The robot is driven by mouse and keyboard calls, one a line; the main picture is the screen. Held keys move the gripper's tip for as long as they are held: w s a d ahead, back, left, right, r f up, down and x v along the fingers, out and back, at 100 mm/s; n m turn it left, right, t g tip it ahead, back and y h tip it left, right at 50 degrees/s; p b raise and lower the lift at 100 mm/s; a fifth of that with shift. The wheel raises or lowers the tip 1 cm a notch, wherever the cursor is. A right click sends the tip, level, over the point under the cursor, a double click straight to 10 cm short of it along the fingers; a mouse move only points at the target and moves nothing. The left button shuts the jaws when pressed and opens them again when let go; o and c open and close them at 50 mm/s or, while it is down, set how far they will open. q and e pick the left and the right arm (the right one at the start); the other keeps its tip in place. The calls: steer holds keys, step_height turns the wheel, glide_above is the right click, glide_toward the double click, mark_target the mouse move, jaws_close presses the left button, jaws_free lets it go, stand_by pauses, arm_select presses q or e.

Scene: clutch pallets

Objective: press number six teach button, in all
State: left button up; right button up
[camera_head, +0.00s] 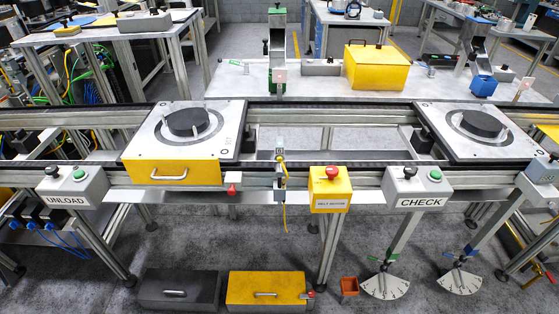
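No button that reads as number six or as a teach button can be made out. The grey UNLOAD box (73,187) at the left of the conveyor front has a black knob (54,171) and a green button (79,174). The grey CHECK box (417,187) right of centre has a black knob (409,172) and a green button (435,174). Between them a yellow box (330,192) carries a red mushroom button (331,172). Another control box (542,172) is partly cut off at the right edge. Neither of my grippers is in view.
Two pallets with black discs sit on the conveyor, at left (188,123) and right (482,123). The left one has a yellow front with a handle. A dark case (178,289) and a yellow case (268,289) lie on the floor. A bench (225,80) stands behind.

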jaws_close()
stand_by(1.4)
